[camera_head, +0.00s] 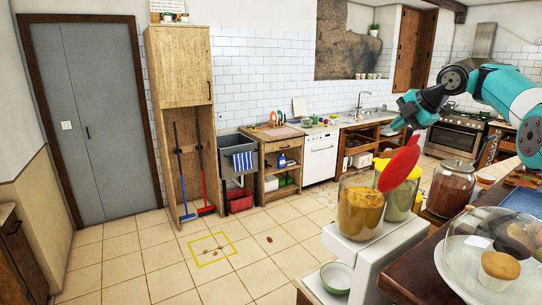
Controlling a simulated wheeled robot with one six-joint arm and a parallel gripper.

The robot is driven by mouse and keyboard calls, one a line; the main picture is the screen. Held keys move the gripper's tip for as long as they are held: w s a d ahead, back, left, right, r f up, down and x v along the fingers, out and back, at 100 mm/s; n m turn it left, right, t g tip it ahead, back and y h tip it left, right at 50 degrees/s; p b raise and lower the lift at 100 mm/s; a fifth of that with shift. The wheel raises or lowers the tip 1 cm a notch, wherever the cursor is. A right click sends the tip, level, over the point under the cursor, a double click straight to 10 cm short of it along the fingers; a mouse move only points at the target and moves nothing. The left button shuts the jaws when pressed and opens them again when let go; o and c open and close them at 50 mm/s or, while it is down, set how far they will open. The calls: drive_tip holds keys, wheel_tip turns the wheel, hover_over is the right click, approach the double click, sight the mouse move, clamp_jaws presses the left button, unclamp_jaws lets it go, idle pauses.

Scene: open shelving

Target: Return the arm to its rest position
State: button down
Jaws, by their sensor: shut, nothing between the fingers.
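My arm, teal with black joints, reaches in from the right edge, raised above the counter. My gripper (408,128) points down at its end, shut and empty. A flat red oval piece (400,165) shows right below it, in front of the jars; I cannot tell what it rests on or whether it touches the gripper.
A jar of orange-brown contents (361,208) stands on a white stand (372,245). A yellow-lidded jar (401,195) and a dark red jar (450,190) are close by. A glass dome (488,250) covers a muffin at front right. The tiled floor (150,265) at left is mostly clear.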

drive_tip(key=s+a+r+m+g, duration=0.3)
drive_tip(key=s+a+m, duration=0.3)
drive_tip(key=s+a, duration=0.7)
drive_tip(key=s+a+f+m+g, duration=0.1)
drive_tip(key=s+a+f+m, duration=0.15)
drive_tip(key=s, duration=0.55)
drive_tip(key=s+a+f+m+g, duration=0.1)
drive_tip(key=s+a+f+m, duration=0.15)
drive_tip(key=s, duration=0.55)
drive_tip(key=s+a+f+m+g, duration=0.15)
drive_tip(key=s+a, duration=0.25)
drive_tip(key=s, duration=0.4)
drive_tip(key=s+d+f+m, duration=0.1)
drive_tip(key=s+f+m, duration=0.15)
drive_tip(key=s, duration=0.45)
drive_tip(key=s+d+f+m, duration=0.1)
drive_tip(key=s+f, duration=0.2)
drive_tip(key=s, duration=0.3)
wheel_tip(320, 180, down, 19)
drive_tip(key=b, duration=1.9)
drive_tip(key=shift+a+g+h, duration=0.25)
drive_tip(key=shift+g+h, duration=0.05)
drive_tip(key=shift+g, duration=0.05)
drive_tip(key=shift+w, duration=0.1)
drive_tip(key=shift+m, duration=0.3)
